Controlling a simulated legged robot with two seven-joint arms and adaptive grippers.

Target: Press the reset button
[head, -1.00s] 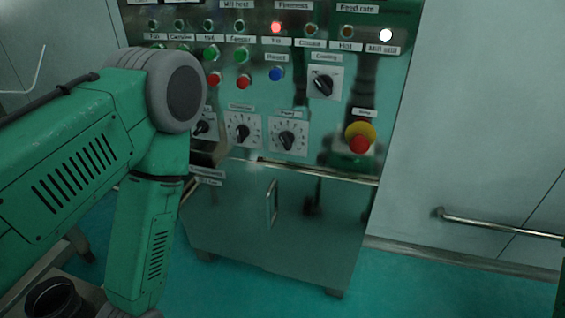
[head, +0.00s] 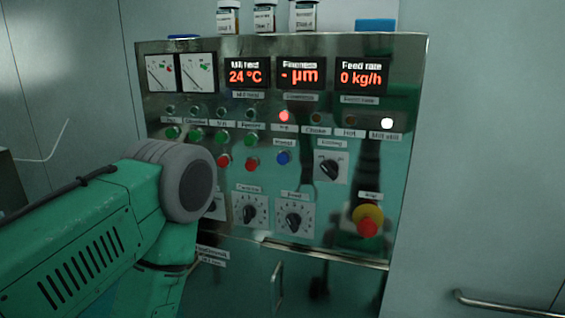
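A small blue button (head: 283,158) sits on the front of a metal control panel (head: 330,220), under a small label that is too blurred to read for certain. It is right of the red buttons (head: 252,164) and left of a black rotary switch (head: 329,169). My green left arm fills the lower left of the head view and covers the panel's lower left. Neither gripper shows.
A red-and-yellow stop button (head: 368,222) is at the lower right. Two dials (head: 293,220) sit below the blue button. Red displays (head: 300,75) glow above. Jars (head: 264,18) and a blue box (head: 375,25) stand on top. A wall rail (head: 505,303) is at right.

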